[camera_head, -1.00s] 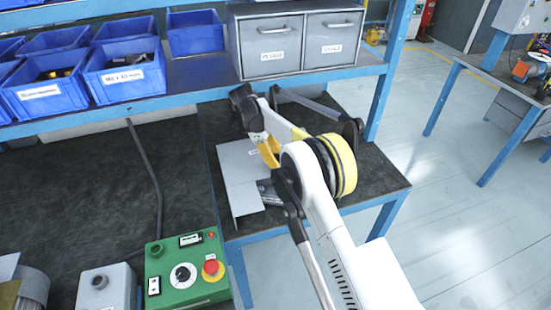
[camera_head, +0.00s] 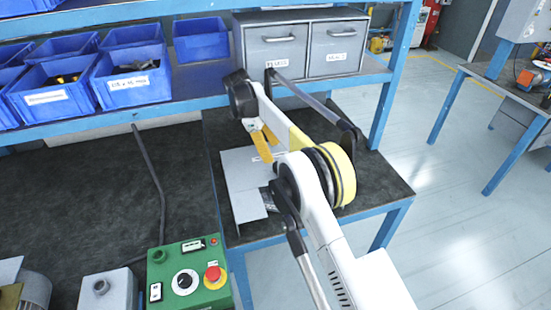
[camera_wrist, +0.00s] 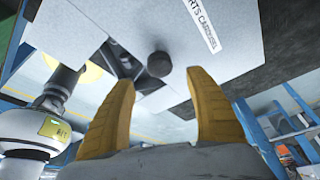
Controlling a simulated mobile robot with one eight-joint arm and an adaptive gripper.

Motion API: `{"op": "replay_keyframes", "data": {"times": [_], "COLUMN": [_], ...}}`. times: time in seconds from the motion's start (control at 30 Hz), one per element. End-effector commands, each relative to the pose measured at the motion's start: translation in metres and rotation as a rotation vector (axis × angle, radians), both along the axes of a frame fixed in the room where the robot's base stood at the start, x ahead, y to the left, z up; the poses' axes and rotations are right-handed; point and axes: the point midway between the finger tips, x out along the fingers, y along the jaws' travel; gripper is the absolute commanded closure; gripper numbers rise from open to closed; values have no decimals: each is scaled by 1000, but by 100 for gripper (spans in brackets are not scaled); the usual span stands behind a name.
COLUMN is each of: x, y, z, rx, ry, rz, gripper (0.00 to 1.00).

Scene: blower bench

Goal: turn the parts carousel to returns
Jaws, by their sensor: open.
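The parts carousel shows as a light grey panel (camera_head: 243,180) on the dark bench. In the wrist view its pale face (camera_wrist: 130,22) bears a white label (camera_wrist: 205,22) on which "RTS CAROUSEL" is readable. A dark round knob (camera_wrist: 159,64) shows near the panel's edge, between and just beyond my fingertips; I cannot tell if they touch it. In the head view my gripper (camera_head: 262,146) is over the panel's upper right part. My arm hides part of the panel, and the knob is not clear there.
A grey two-drawer cabinet (camera_head: 301,48) and blue bins (camera_head: 130,76) stand on the shelf behind. A green control box (camera_head: 188,272) with a red button and a grey box (camera_head: 108,287) are at the front left. Open floor (camera_head: 440,230) lies to the right.

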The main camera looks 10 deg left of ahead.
Motion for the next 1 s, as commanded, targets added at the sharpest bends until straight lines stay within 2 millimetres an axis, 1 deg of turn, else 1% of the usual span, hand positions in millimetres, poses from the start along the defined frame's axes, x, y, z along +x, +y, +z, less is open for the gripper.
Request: {"op": "replay_keyframes", "data": {"times": [0.1,0.27,0.3,0.37,0.4,0.5,0.57,0.67,0.8,0.9,1.0], "x": [0,0,0,0,0,-1,-4,-17,-51,-74,-88], "y": [2,1,1,1,0,-5,-11,-29,-59,-76,-85], "z": [3,3,3,3,3,-1,-5,-14,-25,-30,-33], "rx": [0,0,0,1,3,15,28,51,64,61,57], "ry": [0,0,0,1,1,5,9,16,17,17,17], "rz": [0,0,0,5,14,78,150,322,566,692,764], "gripper": [36,36,41,59,72,100,100,100,100,100,100]}}
